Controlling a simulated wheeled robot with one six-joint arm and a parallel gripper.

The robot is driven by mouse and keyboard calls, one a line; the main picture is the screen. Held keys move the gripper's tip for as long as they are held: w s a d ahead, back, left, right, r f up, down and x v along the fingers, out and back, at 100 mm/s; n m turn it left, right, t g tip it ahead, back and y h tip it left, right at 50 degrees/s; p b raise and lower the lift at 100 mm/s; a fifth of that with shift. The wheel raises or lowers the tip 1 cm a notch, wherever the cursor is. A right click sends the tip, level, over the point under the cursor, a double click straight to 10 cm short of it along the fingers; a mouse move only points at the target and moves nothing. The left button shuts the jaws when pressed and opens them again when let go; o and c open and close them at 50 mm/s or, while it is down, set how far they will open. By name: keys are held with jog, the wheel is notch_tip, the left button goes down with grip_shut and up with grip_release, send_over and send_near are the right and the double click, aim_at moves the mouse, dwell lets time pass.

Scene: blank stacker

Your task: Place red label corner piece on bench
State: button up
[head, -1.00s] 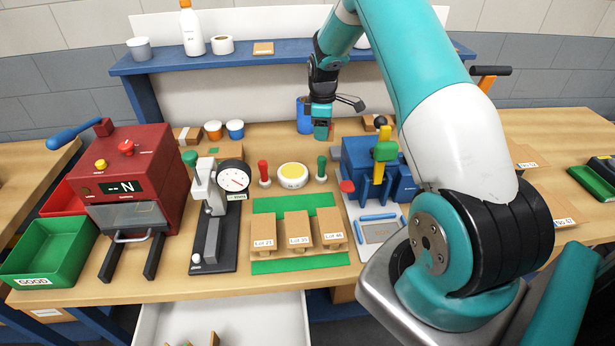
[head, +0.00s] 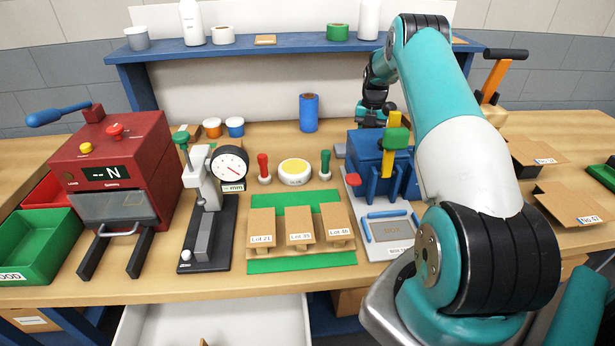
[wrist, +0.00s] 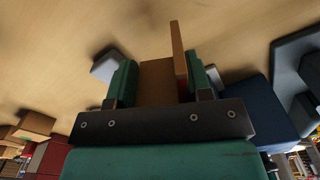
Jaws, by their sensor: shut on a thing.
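My gripper (wrist: 160,80) is shut on a brown corner piece (wrist: 157,84), which sits between the two green fingers in the wrist view. In the head view the wrist is low behind the blue press, at the back right of the bench (head: 270,140), and the fingertips and piece are hidden.
The blue press (head: 378,155) with a yellow lever stands in front of my wrist. A blue roll (head: 308,112) stands to its left. The lot blocks (head: 299,226) lie on a green mat, left of the press. A blue shelf (head: 270,50) runs along the back.

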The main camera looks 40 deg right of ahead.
jog(key=b, duration=0.1)
send_over(269, 157)
jog(key=shift+w+f, duration=0.1)
jog(key=shift+f+b, duration=0.95)
jog(key=shift+f, duration=0.7)
jog(key=shift+f, duration=0.1)
jog(key=shift+f, duration=0.15)
jog(key=o, duration=0.7)
jog(key=shift+o, duration=0.9)
jog(key=shift+r, duration=0.2)
